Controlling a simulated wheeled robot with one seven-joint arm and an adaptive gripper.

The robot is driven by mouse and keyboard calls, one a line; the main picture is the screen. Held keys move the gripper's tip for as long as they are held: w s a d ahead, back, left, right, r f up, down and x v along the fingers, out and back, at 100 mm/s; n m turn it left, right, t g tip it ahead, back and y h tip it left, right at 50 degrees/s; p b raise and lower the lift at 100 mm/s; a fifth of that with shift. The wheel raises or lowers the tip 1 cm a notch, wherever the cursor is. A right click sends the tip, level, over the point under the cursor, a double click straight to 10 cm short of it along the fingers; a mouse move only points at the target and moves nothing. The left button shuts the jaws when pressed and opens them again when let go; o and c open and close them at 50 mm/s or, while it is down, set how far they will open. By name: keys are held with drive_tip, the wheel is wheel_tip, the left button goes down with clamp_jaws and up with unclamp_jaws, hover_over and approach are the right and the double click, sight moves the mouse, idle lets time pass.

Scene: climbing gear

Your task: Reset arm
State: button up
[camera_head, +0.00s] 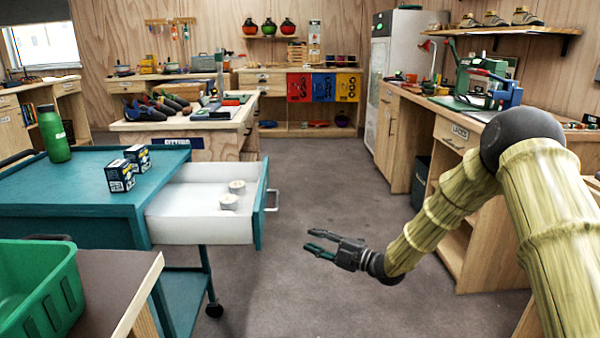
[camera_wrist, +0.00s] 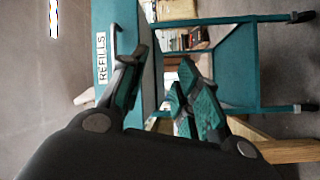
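My gripper (camera_head: 318,241) hangs in free air over the floor, in front of and to the right of the teal cart's open drawer (camera_head: 180,215). Its two fingers are apart with nothing between them. In the wrist view my gripper (camera_wrist: 158,88) also shows open and empty, with the teal drawer front (camera_wrist: 103,50) labelled REFILLS beyond the left finger. My arm, in bamboo-like segments, reaches in from the right and is bent at a dark joint.
The drawer holds two white rolls (camera_head: 232,194). Small dark boxes (camera_head: 120,176) and a green bottle (camera_head: 54,134) stand on the cart (camera_head: 60,192). A green crate (camera_head: 40,285) is at the near left. Wooden counters (camera_head: 455,150) line the right. The middle floor (camera_head: 320,180) is clear.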

drive_tip(key=s+d+f+m+h, duration=0.2)
drive_tip(key=s+f+m+h, duration=0.2)
drive_tip(key=s+f+m, duration=0.6)
drive_tip(key=s+d+f+m+h, duration=0.2)
drive_tip(key=s+f+m+h, duration=0.4)
drive_tip(key=f, duration=0.9)
drive_tip(key=s+d+f+m+g+h, duration=0.15)
drive_tip(key=s+f, duration=0.25)
drive_tip(key=s, duration=0.4)
drive_tip(key=s+d+f+m+g+h, duration=0.1)
drive_tip(key=s+d+f+m+g, duration=0.15)
drive_tip(key=s, duration=0.65)
drive_tip(key=s+d+f+m+g+h, duration=0.2)
drive_tip(key=s+d+f, duration=0.15)
drive_tip(key=s, duration=0.45)
drive_tip(key=s+d+m+g+h, duration=0.2)
drive_tip(key=s+d+m+g, duration=0.2)
drive_tip(key=s, duration=1.1)
wheel_tip(320, 180, up, 27)
drive_tip(key=p, duration=2.7)
drive_tip(key=shift+w+p, duration=0.35)
